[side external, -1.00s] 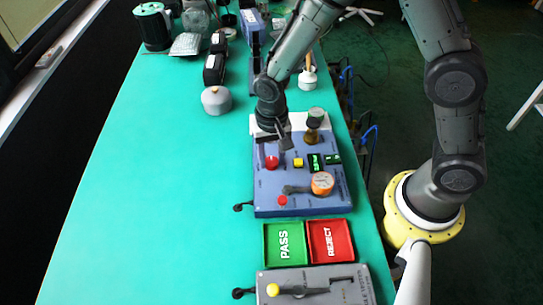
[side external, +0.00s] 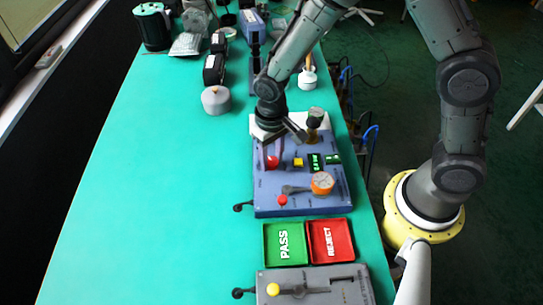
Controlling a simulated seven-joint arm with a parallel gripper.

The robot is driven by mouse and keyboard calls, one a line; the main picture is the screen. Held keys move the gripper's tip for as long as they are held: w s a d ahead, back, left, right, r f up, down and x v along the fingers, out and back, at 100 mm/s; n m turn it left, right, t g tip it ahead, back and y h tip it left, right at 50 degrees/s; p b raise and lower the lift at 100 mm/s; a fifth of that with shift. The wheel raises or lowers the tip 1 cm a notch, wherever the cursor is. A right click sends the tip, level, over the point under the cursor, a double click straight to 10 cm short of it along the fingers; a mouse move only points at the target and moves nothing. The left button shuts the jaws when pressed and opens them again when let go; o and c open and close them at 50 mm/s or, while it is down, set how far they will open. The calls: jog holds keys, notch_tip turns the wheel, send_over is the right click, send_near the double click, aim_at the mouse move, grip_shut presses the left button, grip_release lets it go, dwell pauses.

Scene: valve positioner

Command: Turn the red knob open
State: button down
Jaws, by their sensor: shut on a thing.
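The red knob (side external: 272,163) is on the left of the blue valve panel (side external: 285,182), towards its far end. My gripper (side external: 271,153) points down over it from the far side and is shut on it. The fingertips are small here, and part of the knob's top is hidden by them. A second, smaller red knob (side external: 282,200) is at the near end of the panel, beside an orange-rimmed gauge (side external: 322,183).
A yellow button (side external: 298,162) and green displays (side external: 314,162) are right of the knob. A brass fitting with a round gauge (side external: 315,118) stands near my wrist. Green PASS (side external: 270,257) and red REJECT (side external: 343,258) trays lie nearer. The table (side external: 170,190) to the left is clear.

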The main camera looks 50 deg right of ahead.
aim_at(272, 161)
jog(key=n, duration=0.6)
jog(key=shift+r, duration=0.1)
jog(key=n, duration=0.6)
jog(key=shift+n, duration=0.4)
jog(key=shift+w, duration=0.1)
jog(key=shift+c, duration=2.1)
grip_release()
notch_tip(272, 161, up, 14)
